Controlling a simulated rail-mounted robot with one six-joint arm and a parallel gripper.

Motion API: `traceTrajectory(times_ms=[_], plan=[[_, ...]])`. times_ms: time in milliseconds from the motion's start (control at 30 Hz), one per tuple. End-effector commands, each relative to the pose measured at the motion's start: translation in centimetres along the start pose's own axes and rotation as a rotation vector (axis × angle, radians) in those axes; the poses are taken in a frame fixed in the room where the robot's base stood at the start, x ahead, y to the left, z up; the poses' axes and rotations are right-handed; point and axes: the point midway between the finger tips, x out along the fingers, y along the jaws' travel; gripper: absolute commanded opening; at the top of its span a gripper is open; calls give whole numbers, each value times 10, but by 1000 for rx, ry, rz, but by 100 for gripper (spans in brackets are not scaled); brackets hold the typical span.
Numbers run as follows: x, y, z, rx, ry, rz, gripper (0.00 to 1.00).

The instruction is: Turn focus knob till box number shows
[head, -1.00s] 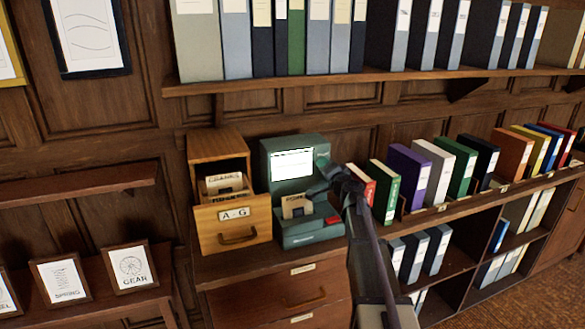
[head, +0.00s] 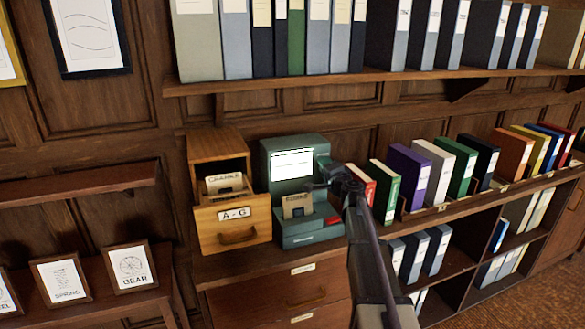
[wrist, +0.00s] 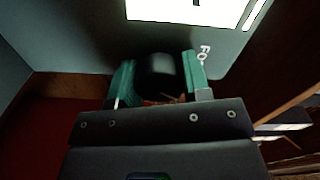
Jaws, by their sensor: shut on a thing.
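The green card reader (head: 300,237) stands on the wooden cabinet, with a lit white screen (head: 292,164) that shows faint lines too small to read. A card (head: 297,205) stands in the slot at its front. In the wrist view the black focus knob (wrist: 160,72) sits between the green fingertips of my gripper (wrist: 158,85), which is shut on it. Part of a label beginning "FO" (wrist: 205,54) shows beside it, and the screen's lower part (wrist: 190,8) is bright above. In the head view my gripper (head: 322,178) is at the reader's right side and hides the knob.
An open wooden card drawer (head: 235,225) marked A-G stands close on the reader's left. A red and a green binder (head: 384,188) stand just right of my gripper. A shelf of binders (head: 330,80) runs above. Cabinet drawers (head: 290,290) are below.

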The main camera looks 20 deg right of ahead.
Motion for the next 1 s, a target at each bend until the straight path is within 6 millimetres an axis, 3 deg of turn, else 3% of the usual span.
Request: traceTrajectory(times_ms=[133,333,867,900,1000], plan=[[0,0,0,30,0,0,21],[0,0,0,291,0,0,21],[0,0,0,297,0,0,21],[0,0,0,297,0,0,48],[0,0,0,296,0,0,57]])
